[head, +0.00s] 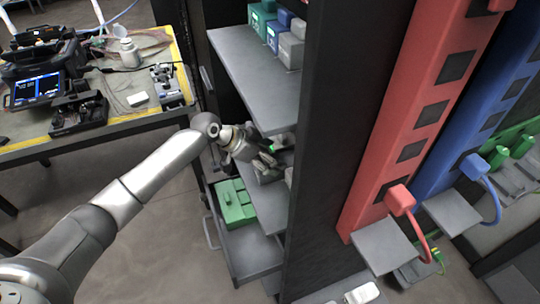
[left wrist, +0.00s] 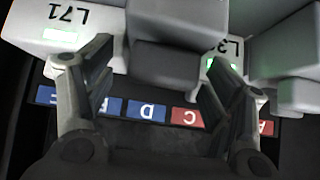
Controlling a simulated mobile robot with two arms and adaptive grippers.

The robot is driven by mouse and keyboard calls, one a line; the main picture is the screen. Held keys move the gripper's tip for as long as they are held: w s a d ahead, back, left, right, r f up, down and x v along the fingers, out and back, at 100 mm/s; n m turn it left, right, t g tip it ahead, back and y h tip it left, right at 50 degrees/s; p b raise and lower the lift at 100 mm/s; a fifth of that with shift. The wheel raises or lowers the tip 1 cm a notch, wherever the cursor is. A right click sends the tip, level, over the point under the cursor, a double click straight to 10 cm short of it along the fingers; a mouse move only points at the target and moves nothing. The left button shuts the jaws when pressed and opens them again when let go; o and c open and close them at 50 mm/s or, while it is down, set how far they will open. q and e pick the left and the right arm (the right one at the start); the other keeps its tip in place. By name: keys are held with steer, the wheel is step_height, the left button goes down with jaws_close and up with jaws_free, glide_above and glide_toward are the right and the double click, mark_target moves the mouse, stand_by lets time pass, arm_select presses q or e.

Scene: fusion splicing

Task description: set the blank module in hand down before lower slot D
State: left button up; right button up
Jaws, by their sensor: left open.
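My left gripper (head: 266,160) is at the rack's lower shelf, beneath the upper grey shelf. In the left wrist view its two fingers (left wrist: 160,62) are spread apart. A plain dark grey block (left wrist: 178,52), likely the blank module, sits between the fingers with visible gaps on both sides. It stands just beyond the blue D label (left wrist: 147,111) and the red C label (left wrist: 187,119), which read upside down. Whether it fully rests on the shelf cannot be told. The slot itself is largely hidden. My right gripper is not in view.
Lighter modules marked L71 (left wrist: 70,18) and L3-something (left wrist: 231,47), with green lights, flank the block closely. Green, blue and grey modules (head: 291,48) stand on the upper shelf (head: 235,60). A green box (head: 235,203) sits in the drawer below. A workbench (head: 135,108) is at left.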

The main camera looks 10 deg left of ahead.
arm_select(q)
steer(key=b+v, duration=0.1)
steer(key=v, duration=1.1)
